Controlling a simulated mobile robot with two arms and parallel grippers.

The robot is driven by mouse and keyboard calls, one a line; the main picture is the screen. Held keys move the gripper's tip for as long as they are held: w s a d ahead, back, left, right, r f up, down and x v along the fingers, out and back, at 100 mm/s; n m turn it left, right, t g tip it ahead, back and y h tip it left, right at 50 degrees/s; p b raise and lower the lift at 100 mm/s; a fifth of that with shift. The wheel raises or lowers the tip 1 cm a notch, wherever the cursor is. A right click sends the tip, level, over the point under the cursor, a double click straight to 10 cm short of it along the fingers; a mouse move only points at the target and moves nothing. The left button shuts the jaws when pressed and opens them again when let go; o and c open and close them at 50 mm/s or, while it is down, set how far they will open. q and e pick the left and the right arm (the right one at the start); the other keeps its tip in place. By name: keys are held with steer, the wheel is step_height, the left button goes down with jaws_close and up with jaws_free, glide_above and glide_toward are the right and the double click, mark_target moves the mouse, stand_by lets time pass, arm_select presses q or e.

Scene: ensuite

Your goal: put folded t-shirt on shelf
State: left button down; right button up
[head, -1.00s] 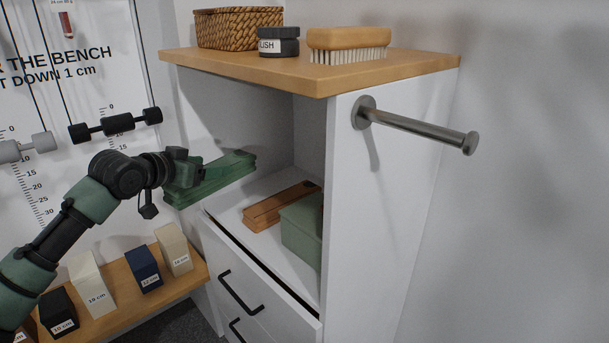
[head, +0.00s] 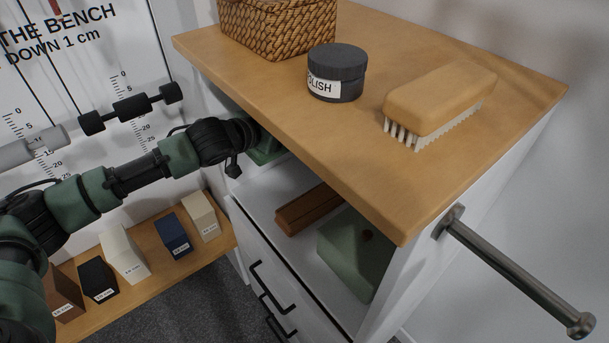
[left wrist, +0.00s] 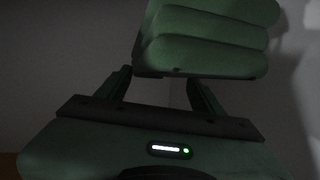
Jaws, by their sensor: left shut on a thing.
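The folded green t-shirt (head: 264,152) is inside the open compartment of the white cabinet, above the shelf (head: 262,198). The cabinet top hides most of it in the head view. The left wrist view shows its stacked, rounded folds (left wrist: 210,35) just beyond the fingers. My left gripper (left wrist: 162,76) is shut on the t-shirt. In the head view my left wrist reaches in at the compartment's left side, and the fingertips are hidden. I cannot tell whether the t-shirt touches the shelf. My right gripper is not in view.
A brown wooden box (head: 309,208) and a green box (head: 354,252) stand on the shelf, right of the t-shirt. The wooden cabinet top (head: 390,185) overhangs, bearing a basket (head: 280,28), a polish jar (head: 337,75) and a brush (head: 440,98). A metal rod (head: 515,272) juts out at right.

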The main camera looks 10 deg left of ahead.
arm_select(q)
step_height(320, 180, down, 16)
steer(key=shift+w+a+r+b, duration=0.1)
steer(key=shift+b, duration=0.35)
steer(key=shift+c, duration=1)
jaws_free()
steer(key=v, duration=1.1)
steer(key=shift+s+a+b, duration=0.1)
steer(key=shift+s+b, duration=0.1)
steer(key=shift+b, duration=0.1)
steer(key=shift+s+a+r, duration=0.1)
steer(key=shift+s+r, duration=0.1)
steer(key=shift+s, duration=0.05)
